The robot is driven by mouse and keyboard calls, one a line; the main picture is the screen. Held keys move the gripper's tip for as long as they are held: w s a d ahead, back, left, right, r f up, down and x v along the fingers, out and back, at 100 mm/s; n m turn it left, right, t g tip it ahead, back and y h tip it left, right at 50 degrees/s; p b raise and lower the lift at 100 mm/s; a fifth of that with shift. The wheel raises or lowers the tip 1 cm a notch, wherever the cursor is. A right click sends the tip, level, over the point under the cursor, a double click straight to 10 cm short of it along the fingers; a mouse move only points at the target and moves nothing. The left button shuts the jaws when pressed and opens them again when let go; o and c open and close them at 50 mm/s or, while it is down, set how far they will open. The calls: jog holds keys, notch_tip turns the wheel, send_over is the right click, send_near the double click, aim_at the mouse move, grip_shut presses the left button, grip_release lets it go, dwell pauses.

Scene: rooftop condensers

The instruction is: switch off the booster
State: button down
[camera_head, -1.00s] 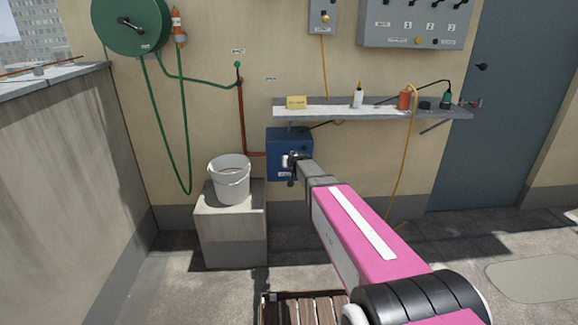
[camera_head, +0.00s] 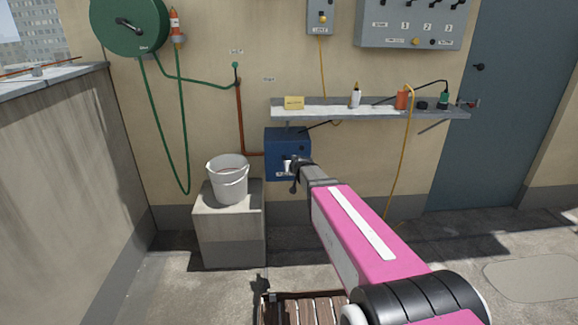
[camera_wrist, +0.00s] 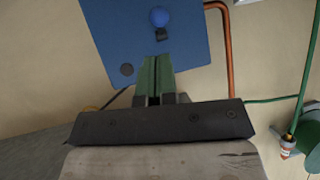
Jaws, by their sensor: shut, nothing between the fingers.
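A blue box (camera_head: 288,142) is fixed to the wall under the shelf, with a copper pipe at its left; it looks like the booster, but its label is too small to read. In the wrist view the blue box (camera_wrist: 115,35) shows a round blue knob (camera_wrist: 159,16), a small black part beside it (camera_wrist: 162,34) and a dark round disc (camera_wrist: 127,69). My gripper (camera_head: 291,166) is in front of the box's lower face and hides part of it. In the wrist view my gripper (camera_wrist: 155,62) is shut and empty, its tips over the box; contact cannot be told.
A white bucket (camera_head: 228,182) stands on a concrete block (camera_head: 231,228) left of the box. A shelf (camera_head: 350,109) with bottles and a yellow item (camera_head: 294,103) juts out above. A copper pipe (camera_head: 241,122) and a yellow cord (camera_head: 401,160) run beside the box.

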jog(key=s+d+r, duration=0.1)
jog(key=s, duration=0.5)
jog(key=shift+w+d, duration=0.1)
